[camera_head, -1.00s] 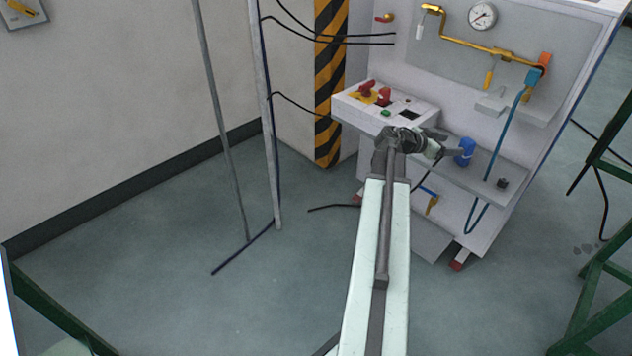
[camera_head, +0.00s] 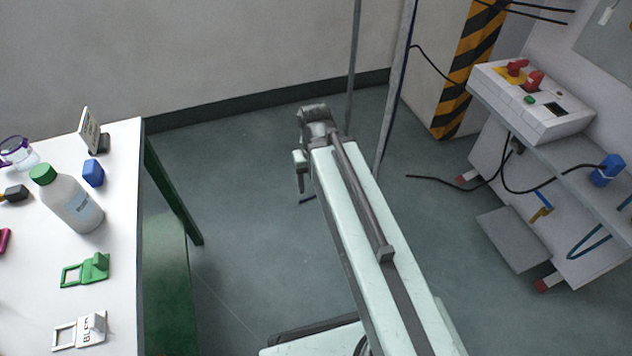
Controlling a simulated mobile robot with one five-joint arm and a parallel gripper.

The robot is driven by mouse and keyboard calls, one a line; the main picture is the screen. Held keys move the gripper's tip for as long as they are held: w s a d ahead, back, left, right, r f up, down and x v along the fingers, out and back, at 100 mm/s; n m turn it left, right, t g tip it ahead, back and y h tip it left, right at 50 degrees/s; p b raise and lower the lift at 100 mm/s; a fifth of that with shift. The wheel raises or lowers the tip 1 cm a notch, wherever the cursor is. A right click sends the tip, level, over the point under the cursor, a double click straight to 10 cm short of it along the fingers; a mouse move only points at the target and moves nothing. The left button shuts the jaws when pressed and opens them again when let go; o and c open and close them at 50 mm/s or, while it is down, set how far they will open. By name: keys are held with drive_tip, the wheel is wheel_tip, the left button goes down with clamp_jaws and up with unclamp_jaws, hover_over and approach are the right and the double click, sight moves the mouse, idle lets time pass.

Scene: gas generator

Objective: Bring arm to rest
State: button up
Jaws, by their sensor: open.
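My arm reaches from the bottom right up to the middle of the view. Its far end is bent downward at the elbow. My gripper (camera_head: 304,194) hangs below that end on its left side, over bare floor. It looks small and is partly hidden by the arm, and its jaws are open. I see nothing held in it. It is clear of the white table on the left and of the generator panel (camera_head: 535,118) on the right.
The white table (camera_head: 128,180) holds a green-capped bottle (camera_head: 72,203), a blue block (camera_head: 93,173), a green bracket (camera_head: 85,270) and a white bracket (camera_head: 82,331). Thin grey poles (camera_head: 353,60) stand behind my arm. A striped post (camera_head: 467,70) stands right. Floor between is free.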

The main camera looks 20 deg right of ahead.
wheel_tip(320, 180, up, 31)
drive_tip(key=p, duration=3.1)
drive_tip(key=shift+r, duration=0.2)
